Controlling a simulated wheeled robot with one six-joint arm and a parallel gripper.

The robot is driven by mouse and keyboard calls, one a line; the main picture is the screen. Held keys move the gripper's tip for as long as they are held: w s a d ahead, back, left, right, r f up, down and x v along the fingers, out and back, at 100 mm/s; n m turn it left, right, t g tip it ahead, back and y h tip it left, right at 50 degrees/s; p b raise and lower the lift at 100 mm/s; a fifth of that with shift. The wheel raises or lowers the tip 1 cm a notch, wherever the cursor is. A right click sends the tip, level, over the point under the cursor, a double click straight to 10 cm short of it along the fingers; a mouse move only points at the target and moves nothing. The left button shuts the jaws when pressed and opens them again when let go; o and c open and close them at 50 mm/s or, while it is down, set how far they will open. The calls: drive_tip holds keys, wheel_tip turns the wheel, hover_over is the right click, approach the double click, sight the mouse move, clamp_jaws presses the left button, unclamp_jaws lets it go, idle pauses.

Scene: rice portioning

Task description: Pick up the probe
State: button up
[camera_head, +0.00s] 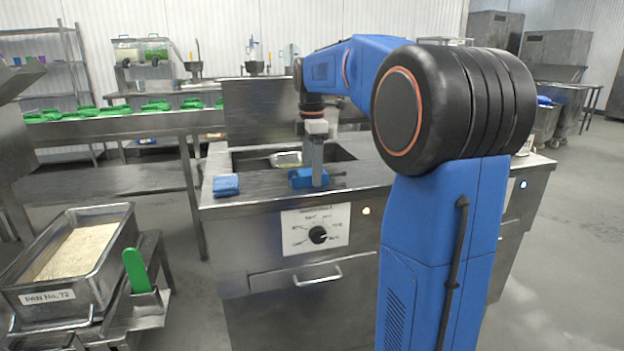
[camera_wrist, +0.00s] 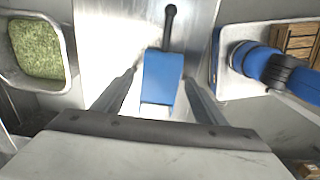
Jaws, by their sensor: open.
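The probe (camera_wrist: 162,78) has a blue block-shaped body and a dark stem with a rounded end. In the wrist view it lies between my fingers, its stem pointing to the top of the picture. In the head view the blue probe (camera_head: 299,179) lies on the steel counter near its front edge, partly hidden by my gripper. My gripper (camera_head: 316,184) points down over it. In the wrist view my gripper (camera_wrist: 160,80) is open, with one finger on each side of the blue body and visible gaps. I cannot tell exactly how far down the fingertips reach.
A folded blue cloth (camera_head: 226,184) lies left on the steel counter (camera_head: 260,187). Behind is a sunken well with a pan (camera_head: 286,159). A dial panel (camera_head: 316,230) is on the front. A rice pan (camera_head: 75,255) and green-handled tool (camera_head: 136,270) stand lower left.

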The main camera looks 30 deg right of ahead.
drive_tip(key=c, duration=1.2)
drive_tip(key=shift+r, duration=0.1)
drive_tip(key=shift+c, duration=0.2)
wheel_tip(320, 180, up, 16)
